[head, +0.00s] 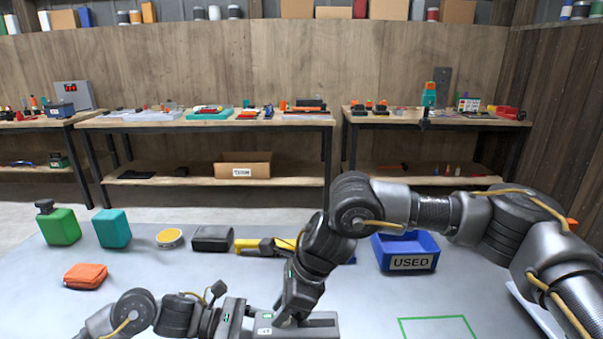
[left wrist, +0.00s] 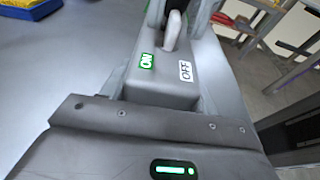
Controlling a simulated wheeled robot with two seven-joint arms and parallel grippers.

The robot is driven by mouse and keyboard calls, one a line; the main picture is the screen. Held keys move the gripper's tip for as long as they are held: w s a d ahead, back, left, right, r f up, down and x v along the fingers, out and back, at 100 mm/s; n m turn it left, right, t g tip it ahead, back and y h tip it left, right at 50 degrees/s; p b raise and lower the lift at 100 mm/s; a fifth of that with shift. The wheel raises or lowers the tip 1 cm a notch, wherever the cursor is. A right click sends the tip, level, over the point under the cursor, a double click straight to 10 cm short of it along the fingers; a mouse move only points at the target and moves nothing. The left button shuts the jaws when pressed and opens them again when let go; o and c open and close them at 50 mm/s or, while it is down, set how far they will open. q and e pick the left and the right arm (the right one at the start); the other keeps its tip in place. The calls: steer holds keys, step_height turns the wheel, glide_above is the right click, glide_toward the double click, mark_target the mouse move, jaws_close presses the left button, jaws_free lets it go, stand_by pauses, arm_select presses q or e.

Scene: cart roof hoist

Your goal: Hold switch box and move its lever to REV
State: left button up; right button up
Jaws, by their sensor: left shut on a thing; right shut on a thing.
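A grey switch box (head: 318,326) sits low in the middle of the head view, partly cut off by the bottom edge. In the left wrist view the box (left wrist: 158,88) carries a green-framed ON label (left wrist: 147,61) and a white OFF label (left wrist: 186,71); I see no REV label. Its grey lever (left wrist: 173,30) stands up between them, nearer the far end. My left gripper (head: 238,319) is shut on the box from its left end. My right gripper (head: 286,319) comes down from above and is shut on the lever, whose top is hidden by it.
A blue bin marked USED (head: 407,246) stands to the right.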

mark_target(261, 325)
steer(key=shift+a+f, duration=0.1)
steer(key=shift+f, duration=0.05)
steer(key=shift+a+f, duration=0.3)
steer(key=shift+a, duration=0.1)
steer(key=shift+c, duration=1.4)
steer(key=shift+a, duration=0.1)
steer(key=shift+a+f, duration=0.1)
steer(key=shift+a+f, duration=0.3)
steer(key=shift+a, duration=0.25)
arm_select(q)
steer(key=shift+d, duration=0.1)
arm_select(e)
steer(key=shift+s+a+f, duration=0.1)
steer(key=shift+a+f, duration=0.05)
steer(key=shift+a, duration=0.1)
